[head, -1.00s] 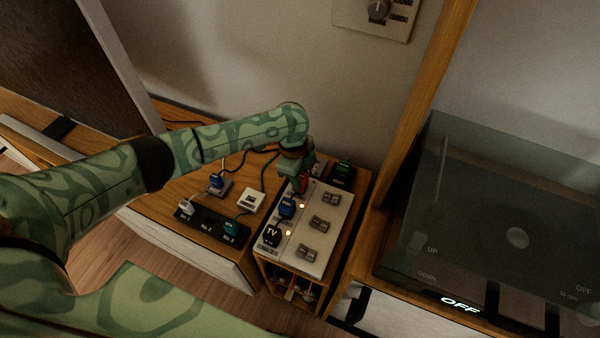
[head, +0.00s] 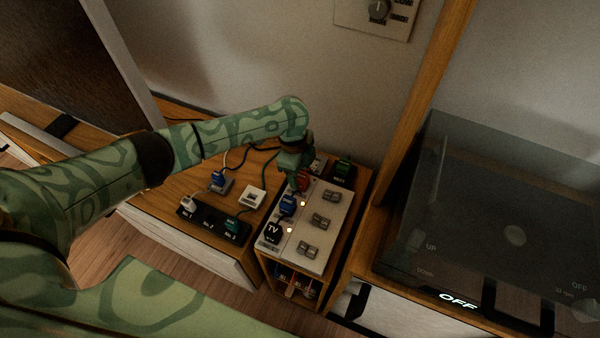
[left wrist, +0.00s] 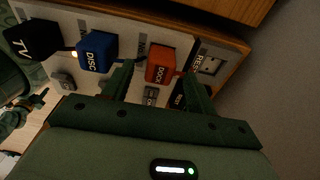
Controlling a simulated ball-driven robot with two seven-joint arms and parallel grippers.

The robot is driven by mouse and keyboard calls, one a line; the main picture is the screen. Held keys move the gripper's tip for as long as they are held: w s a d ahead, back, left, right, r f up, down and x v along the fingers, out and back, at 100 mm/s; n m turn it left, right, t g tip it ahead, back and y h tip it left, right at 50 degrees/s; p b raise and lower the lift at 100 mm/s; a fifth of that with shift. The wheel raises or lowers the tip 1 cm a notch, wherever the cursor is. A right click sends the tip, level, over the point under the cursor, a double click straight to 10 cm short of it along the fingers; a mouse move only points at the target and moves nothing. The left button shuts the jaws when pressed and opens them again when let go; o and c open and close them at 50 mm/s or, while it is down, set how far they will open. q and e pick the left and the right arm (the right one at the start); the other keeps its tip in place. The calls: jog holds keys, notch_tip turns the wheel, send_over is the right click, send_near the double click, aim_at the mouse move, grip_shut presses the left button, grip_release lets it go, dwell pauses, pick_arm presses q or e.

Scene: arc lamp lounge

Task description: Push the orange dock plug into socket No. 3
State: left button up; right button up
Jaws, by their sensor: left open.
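The orange dock plug (left wrist: 160,58), marked DOCK, stands on the pale socket panel (left wrist: 120,20) in the left wrist view, in line after the TV and DISC plugs. It shows small and reddish in the head view (head: 303,182). Lettering on the panel beside it is partly hidden, so I cannot read its socket number or how deep it sits. My left gripper (left wrist: 158,73) is open, with one finger on each side of the plug; whether they touch it is unclear. In the head view the left gripper (head: 296,168) is over the panel's far end. My right gripper is not in view.
The blue DISC plug (head: 288,205) and black TV plug (head: 273,233) stand close by, with lit lamps and grey switches (head: 320,221). A black strip (head: 208,227) marked No. 1 to No. 3 holds a green plug at No. 3. A glass-covered unit (head: 500,210) is right.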

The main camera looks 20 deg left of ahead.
pick_arm(q)
notch_tip(320, 180, up, 14)
jog(key=a+p, duration=0.1)
jog(key=p, duration=0.5)
jog(key=shift+a, duration=0.35)
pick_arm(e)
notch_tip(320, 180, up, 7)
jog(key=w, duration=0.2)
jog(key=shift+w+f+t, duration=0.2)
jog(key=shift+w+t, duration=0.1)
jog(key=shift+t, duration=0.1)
